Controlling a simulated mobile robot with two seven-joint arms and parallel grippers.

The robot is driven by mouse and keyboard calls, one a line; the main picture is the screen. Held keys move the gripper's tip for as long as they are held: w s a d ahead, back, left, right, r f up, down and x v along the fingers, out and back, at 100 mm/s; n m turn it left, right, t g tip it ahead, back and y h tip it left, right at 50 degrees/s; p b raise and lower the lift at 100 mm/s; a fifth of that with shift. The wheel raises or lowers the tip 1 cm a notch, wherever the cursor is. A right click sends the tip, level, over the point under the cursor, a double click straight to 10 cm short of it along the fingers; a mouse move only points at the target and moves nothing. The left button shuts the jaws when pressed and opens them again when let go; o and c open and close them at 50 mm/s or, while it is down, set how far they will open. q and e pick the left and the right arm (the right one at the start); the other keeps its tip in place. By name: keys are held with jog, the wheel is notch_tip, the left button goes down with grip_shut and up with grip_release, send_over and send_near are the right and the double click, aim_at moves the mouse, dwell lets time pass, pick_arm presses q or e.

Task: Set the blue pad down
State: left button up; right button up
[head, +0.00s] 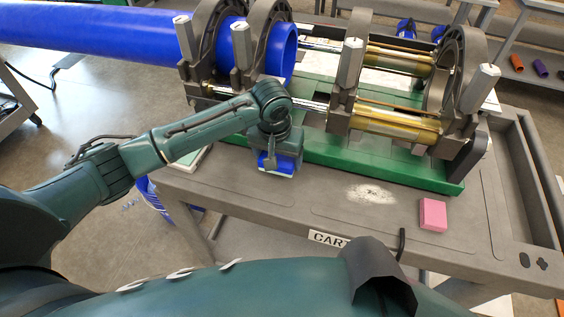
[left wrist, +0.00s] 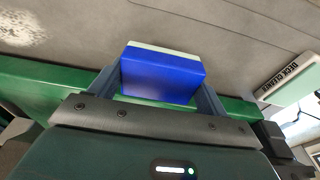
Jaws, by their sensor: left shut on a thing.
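The blue pad (head: 277,165) is a small block, blue with a pale layer on one face. My left gripper (head: 274,168) is shut on it at the cart's front edge, in front of the green base of the fusion machine. In the left wrist view the blue pad (left wrist: 162,75) sits between the two fingers, with the grey cart top behind it. I cannot tell whether the pad touches the cart top (head: 310,200). My right gripper is not in view.
A pink block (head: 432,214) lies on the cart's right part, beside a pale powdery patch (head: 371,194). The fusion machine (head: 385,165) with its clamps and a long blue pipe (head: 120,32) fills the back. A white labelled item (left wrist: 286,80) lies right of the pad.

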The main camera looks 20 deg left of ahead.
pick_arm(q)
jog(key=shift+f, duration=1.75)
jog(key=o, duration=1)
jog(key=shift+f, duration=0.15)
jog(key=shift+o, duration=0.2)
jog(key=r, duration=0.4)
jog(key=s+r, duration=0.1)
jog(key=r, duration=0.3)
jog(key=s+r, duration=0.1)
jog(key=r, duration=0.3)
jog(key=shift+r, duration=0.15)
